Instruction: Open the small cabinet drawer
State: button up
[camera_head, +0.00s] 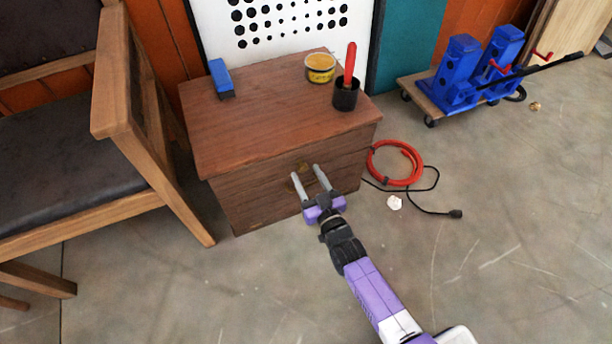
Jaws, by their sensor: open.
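The small wooden cabinet (250,130) stands on the floor left of the middle of the head view. Its drawer front (255,195) faces me and looks shut. A brass-coloured handle (299,176) sits on the drawer front. My gripper (306,171) is open, with its two grey fingers pointing at the drawer front, one on each side of the handle in the picture. I cannot tell whether the fingers touch the handle or the wood. The fingers partly hide the handle.
On the cabinet top are a blue block (221,78), a yellow tub (320,67) and a black cup (346,96) with a red-handled tool. A wooden chair (130,120) stands close on the left. A red hose coil (397,163) and black cable lie right. Floor in front is clear.

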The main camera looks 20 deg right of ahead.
jog(key=shift+w, duration=0.65)
grip_shut()
dwell(1.0)
